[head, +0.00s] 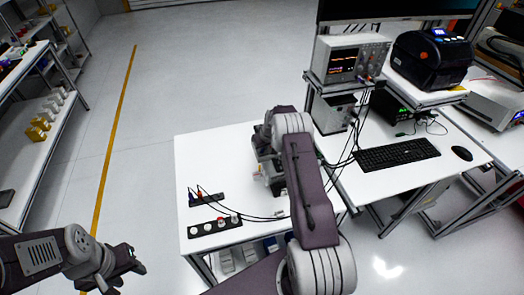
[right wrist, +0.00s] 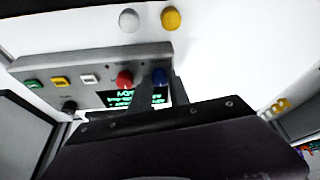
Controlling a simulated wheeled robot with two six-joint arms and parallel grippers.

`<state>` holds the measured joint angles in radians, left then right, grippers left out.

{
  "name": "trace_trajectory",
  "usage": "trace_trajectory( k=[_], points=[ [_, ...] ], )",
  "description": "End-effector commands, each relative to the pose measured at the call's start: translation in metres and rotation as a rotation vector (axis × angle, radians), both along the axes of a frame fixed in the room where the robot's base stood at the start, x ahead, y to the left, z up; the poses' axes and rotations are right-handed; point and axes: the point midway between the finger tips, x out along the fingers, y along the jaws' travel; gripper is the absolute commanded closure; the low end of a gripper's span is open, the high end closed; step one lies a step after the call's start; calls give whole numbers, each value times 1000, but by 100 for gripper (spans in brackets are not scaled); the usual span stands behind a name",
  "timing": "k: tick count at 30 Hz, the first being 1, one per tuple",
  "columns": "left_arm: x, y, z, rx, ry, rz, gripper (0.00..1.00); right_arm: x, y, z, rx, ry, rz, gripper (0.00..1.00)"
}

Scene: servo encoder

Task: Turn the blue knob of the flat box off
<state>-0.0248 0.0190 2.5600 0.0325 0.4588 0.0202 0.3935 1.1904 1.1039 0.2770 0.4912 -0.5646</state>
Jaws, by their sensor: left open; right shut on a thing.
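The flat grey box (right wrist: 90,62) shows in the right wrist view, with a row of coloured controls on its face. The blue knob (right wrist: 160,76) is near the right end of the row, beside a red knob (right wrist: 124,79). My right gripper (right wrist: 161,84) has one finger on each side of the blue knob and is shut on it. In the head view the right arm covers most of the box and the gripper tips. My left gripper (head: 136,264) is open and empty, left of the white table (head: 205,160).
The box also has green, yellow and white buttons (right wrist: 88,78) and a screen with green text (right wrist: 118,98). A white knob (right wrist: 129,20) and a yellow knob (right wrist: 171,18) are beyond it. Power strips (head: 215,226) with cables lie on the table's front left.

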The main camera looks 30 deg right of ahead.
Motion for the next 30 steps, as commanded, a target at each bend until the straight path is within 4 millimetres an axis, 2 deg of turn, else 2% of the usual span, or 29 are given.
trace_trajectory(
  k=[13, 14, 15, 16, 25, 30],
  points=[
    [0, 0, -1, 0, 0, 0, 56, 1, -1, 2, -3, -3, 11, 100],
    [0, 0, -1, 0, 0, 0, 56, 1, -1, 2, -2, -3, 10, 72],
    [0, 0, -1, 0, 0, 0, 56, 1, -1, 2, -2, -3, 10, 61],
    [0, 0, -1, 0, 0, 0, 56, 1, -1, 1, -2, -2, 10, 56],
    [0, 0, -2, 0, 0, 0, 56, 0, 0, 1, -1, -1, 10, 56],
    [0, 0, -7, 0, 0, 0, 56, -5, -1, 15, -2, -2, 9, 56]
  ],
)
